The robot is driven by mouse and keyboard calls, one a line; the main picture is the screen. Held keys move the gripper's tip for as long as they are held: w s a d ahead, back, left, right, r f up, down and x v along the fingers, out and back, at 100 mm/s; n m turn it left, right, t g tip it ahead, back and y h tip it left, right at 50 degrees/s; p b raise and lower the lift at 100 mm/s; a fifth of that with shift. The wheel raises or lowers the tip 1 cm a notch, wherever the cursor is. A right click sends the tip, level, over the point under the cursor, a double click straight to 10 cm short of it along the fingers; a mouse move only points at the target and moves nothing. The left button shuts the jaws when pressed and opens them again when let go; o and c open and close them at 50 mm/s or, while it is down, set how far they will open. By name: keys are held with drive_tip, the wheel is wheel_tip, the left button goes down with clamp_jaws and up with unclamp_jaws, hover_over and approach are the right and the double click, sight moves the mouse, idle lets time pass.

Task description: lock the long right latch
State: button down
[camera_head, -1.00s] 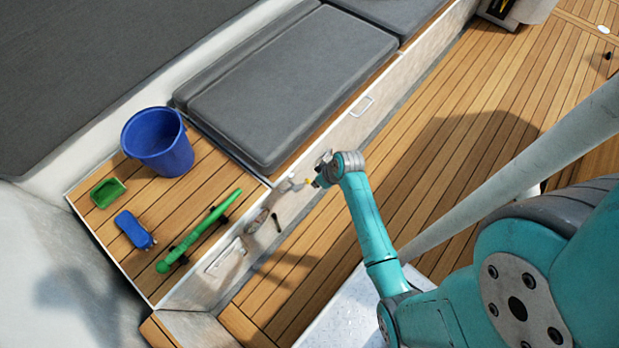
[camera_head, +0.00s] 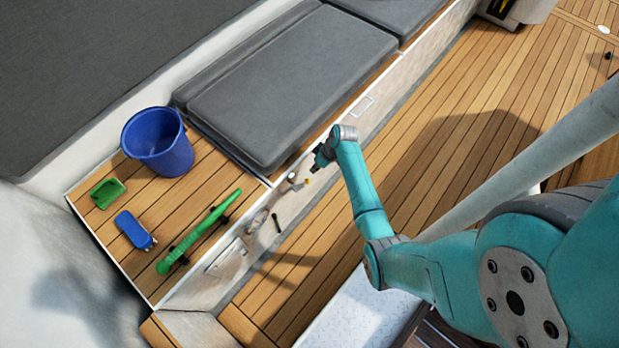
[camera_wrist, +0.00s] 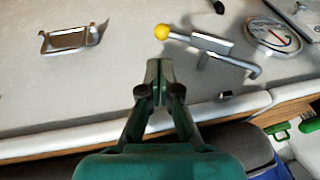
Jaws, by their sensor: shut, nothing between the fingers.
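On the pale side panel below the seat, a metal lever with a yellow ball knob (camera_wrist: 162,31) shows in the wrist view, with a bent metal rod (camera_wrist: 232,65) beside it. The knob is small in the head view (camera_head: 307,182). A rectangular metal latch (camera_wrist: 70,40) sits to the left in the wrist view; a framed latch on the same panel shows in the head view (camera_head: 362,106). I cannot tell which one is the long right latch. My gripper (camera_head: 315,169) is shut and empty in front of the panel, also seen in the wrist view (camera_wrist: 160,68), apart from the latches.
A round gauge (camera_wrist: 274,35) and a black handle (camera_head: 276,223) are on the panel. Above it, a blue bucket (camera_head: 158,142), green scoop (camera_head: 108,192), blue brush (camera_head: 133,230) and green tool (camera_head: 200,232) rest on the wooden bench. A grey cushion (camera_head: 290,85) lies beside them. The deck is clear.

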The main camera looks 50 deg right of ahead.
sight(307, 182)
drive_tip(key=shift+w+a+f, duration=0.1)
drive_tip(key=shift+a+f, duration=0.35)
drive_tip(key=shift+f, duration=0.4)
drive_tip(key=shift+w+a+f, duration=0.1)
drive_tip(key=shift+a+f, duration=0.35)
drive_tip(key=shift+f, duration=0.4)
drive_tip(key=shift+w+a+f, duration=0.1)
drive_tip(key=shift+a+f, duration=0.35)
drive_tip(key=shift+f, duration=0.4)
